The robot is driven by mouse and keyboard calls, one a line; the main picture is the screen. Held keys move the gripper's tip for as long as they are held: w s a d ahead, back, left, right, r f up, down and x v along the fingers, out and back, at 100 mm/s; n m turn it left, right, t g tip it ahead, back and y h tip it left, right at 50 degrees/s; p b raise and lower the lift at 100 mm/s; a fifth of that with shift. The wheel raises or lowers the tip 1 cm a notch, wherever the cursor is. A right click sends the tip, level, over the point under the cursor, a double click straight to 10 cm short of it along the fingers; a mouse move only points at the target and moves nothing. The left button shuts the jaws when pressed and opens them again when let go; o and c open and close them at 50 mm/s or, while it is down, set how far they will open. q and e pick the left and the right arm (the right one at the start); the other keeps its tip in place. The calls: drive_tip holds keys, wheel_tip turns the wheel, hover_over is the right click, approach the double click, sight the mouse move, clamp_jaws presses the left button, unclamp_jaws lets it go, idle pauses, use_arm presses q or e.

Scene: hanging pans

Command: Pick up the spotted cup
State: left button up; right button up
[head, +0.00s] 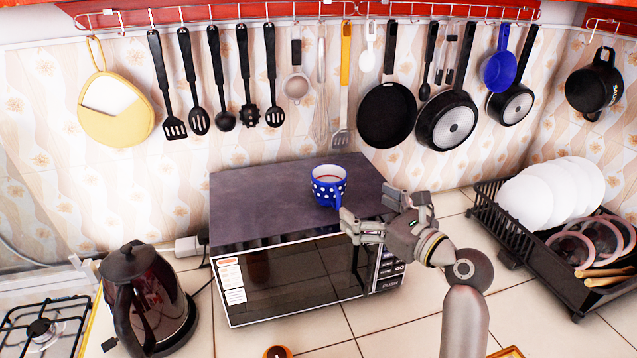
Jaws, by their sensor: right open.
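The spotted cup (327,187) is blue with white dots and stands upright on top of the microwave (255,205). Its handle points toward the front, and its inside looks reddish-brown. My right gripper (362,210) is open and empty, just to the right and front of the cup, over the microwave's front right part. One finger is close to the cup's handle; I cannot tell whether they touch. My left gripper is not in view.
A dark kettle (150,305) stands at the front left beside a gas hob (42,328). A black dish rack (515,238) with plates stands at the right. Pans and utensils hang from a rail (300,14) above the microwave. The microwave top left of the cup is clear.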

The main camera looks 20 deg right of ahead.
sight(341, 184)
drive_tip(key=shift+w+d+r+m, duration=0.1)
drive_tip(key=shift+w+r+m, duration=0.2)
drive_tip(key=shift+r, duration=0.2)
drive_tip(key=shift+w+r, duration=0.2)
drive_tip(key=shift+w, duration=0.05)
drive_tip(key=p+x, duration=0.1)
drive_tip(key=x, duration=0.3)
drive_tip(key=shift+r, duration=0.15)
drive_tip(key=shift+w+a, duration=0.3)
drive_tip(key=p+x, duration=0.1)
drive_tip(key=x, duration=0.3)
drive_tip(key=shift+a+p, duration=0.25)
drive_tip(key=shift+p, duration=0.1)
drive_tip(key=shift+w+a, duration=0.15)
drive_tip(key=shift+w, duration=0.35)
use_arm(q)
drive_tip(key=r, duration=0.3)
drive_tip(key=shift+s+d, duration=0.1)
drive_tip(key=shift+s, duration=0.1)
use_arm(e)
drive_tip(key=shift+c, duration=0.4)
